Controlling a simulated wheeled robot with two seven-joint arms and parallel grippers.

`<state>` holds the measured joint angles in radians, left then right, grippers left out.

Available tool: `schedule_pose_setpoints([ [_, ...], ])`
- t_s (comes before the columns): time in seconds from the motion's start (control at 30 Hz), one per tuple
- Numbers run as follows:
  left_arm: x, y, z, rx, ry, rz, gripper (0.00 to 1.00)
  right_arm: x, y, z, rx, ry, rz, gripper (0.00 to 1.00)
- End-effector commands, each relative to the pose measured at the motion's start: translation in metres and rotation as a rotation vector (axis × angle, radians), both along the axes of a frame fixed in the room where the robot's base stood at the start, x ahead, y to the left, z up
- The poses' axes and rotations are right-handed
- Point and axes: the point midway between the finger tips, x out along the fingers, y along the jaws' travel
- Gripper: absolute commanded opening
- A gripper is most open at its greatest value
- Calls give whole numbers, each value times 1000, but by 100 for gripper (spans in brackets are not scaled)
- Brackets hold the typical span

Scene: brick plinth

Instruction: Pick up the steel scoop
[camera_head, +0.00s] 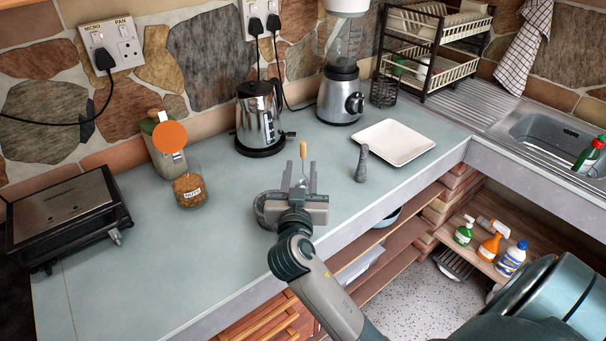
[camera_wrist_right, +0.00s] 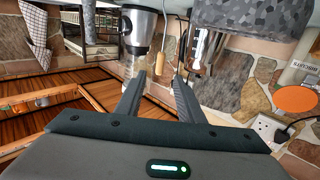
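A slim tool with a tan wooden handle (camera_head: 303,150) and a thin metal shank, which I take to be the steel scoop, stands with its handle up just beyond my right gripper (camera_head: 300,174). Its lower part is hidden in the head view. In the right wrist view the handle (camera_wrist_right: 181,62) appears just beyond and between the fingertips. My right gripper (camera_wrist_right: 160,82) is open, with its two fingers apart and nothing seen between them. I cannot tell whether the fingers are level with the handle. My left gripper is not in view.
A grey rounded vessel (camera_head: 262,208) is partly hidden beside my right gripper. A grey pestle (camera_head: 362,165) and a white plate (camera_head: 393,141) are to the right. A kettle (camera_head: 258,120) and blender (camera_head: 341,90) stand behind. A nut jar (camera_head: 189,190) is left; the counter's left middle is free.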

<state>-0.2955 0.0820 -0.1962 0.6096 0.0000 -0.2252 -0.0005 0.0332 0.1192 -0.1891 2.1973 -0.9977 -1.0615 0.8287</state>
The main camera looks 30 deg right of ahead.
Motion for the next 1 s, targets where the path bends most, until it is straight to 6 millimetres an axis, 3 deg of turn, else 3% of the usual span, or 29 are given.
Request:
schedule_pose_setpoints([
  [0.3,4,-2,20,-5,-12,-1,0,34,-25,1,-2,1,1,35],
  [0.77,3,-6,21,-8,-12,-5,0,38,-28,0,0,0,1,35],
  [1.0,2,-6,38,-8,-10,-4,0,54,-41,2,-5,2,1,35],
])
